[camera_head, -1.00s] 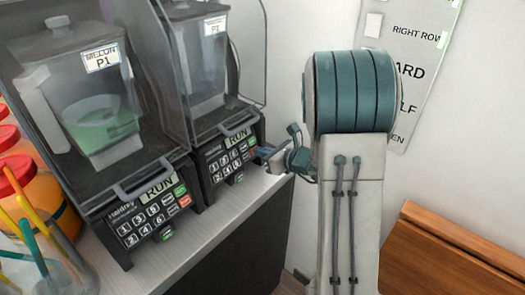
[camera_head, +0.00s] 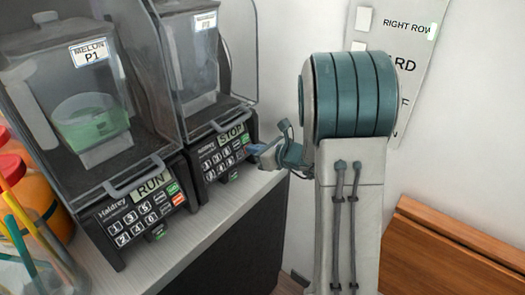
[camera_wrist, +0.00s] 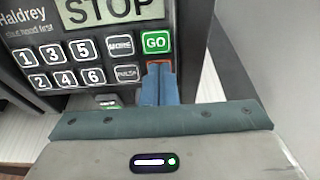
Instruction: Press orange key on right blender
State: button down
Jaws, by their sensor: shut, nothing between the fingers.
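The right blender (camera_head: 194,62) stands under a clear cover on the counter. Its black key panel (camera_head: 207,160) has a display (camera_head: 231,135) that reads STOP, also large in the wrist view (camera_wrist: 108,9). The green GO key (camera_wrist: 156,43) is in plain sight. Just below it, a thin orange-red edge of the orange key (camera_wrist: 160,63) shows around my fingertips, which cover the rest. My gripper (camera_wrist: 160,72) is shut and empty, its blue fingertips at that key. Whether they press it or only sit before it I cannot tell. In the head view my gripper (camera_head: 256,150) is at the panel's right side.
The left blender (camera_head: 87,95), labelled MELON P1, holds green liquid and its display (camera_head: 151,186) reads RUN. Red-lidded orange containers (camera_head: 35,195) and colored sticks are at far left. The counter (camera_head: 222,207) has bare room in front. A wooden piece (camera_head: 450,245) is at lower right.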

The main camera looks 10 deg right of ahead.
jog(key=shift+a, duration=0.2)
jog(key=shift+s+d+r, duration=0.1)
jog(key=b+v, duration=0.1)
jog(key=v, duration=1.3)
jog(key=shift+d, duration=0.15)
